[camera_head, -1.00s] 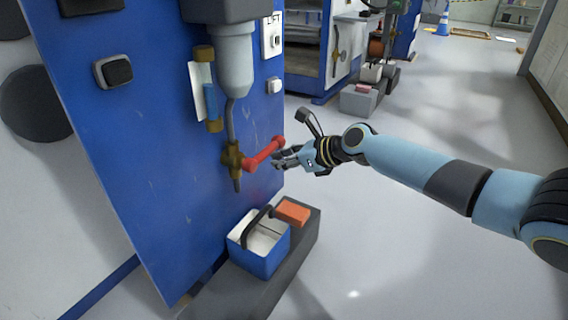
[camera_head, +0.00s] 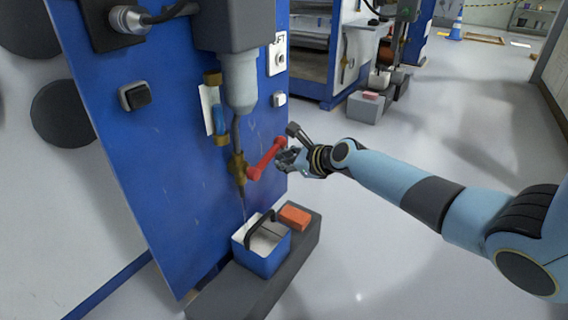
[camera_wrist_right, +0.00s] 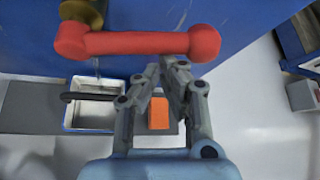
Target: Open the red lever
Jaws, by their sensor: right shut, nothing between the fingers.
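The red lever (camera_head: 266,159) sticks out from a brass valve (camera_head: 238,168) on the blue panel and slants up to the right. In the wrist view the lever (camera_wrist_right: 135,43) runs across the top and ends in a round knob. My right gripper (camera_head: 283,157) is beside the lever's outer part. In the wrist view its fingertips (camera_wrist_right: 170,65) are together with nothing between them, close below the lever near the knob. I cannot tell whether they touch it. A thin line hangs below the valve toward the bucket. My left gripper is not in view.
A blue bucket (camera_head: 262,261) with a black handle stands under the valve on a grey block (camera_head: 240,298). An orange block (camera_head: 294,216) lies beside it. A grey funnel body (camera_head: 240,85) is above the valve. Floor to the right is open.

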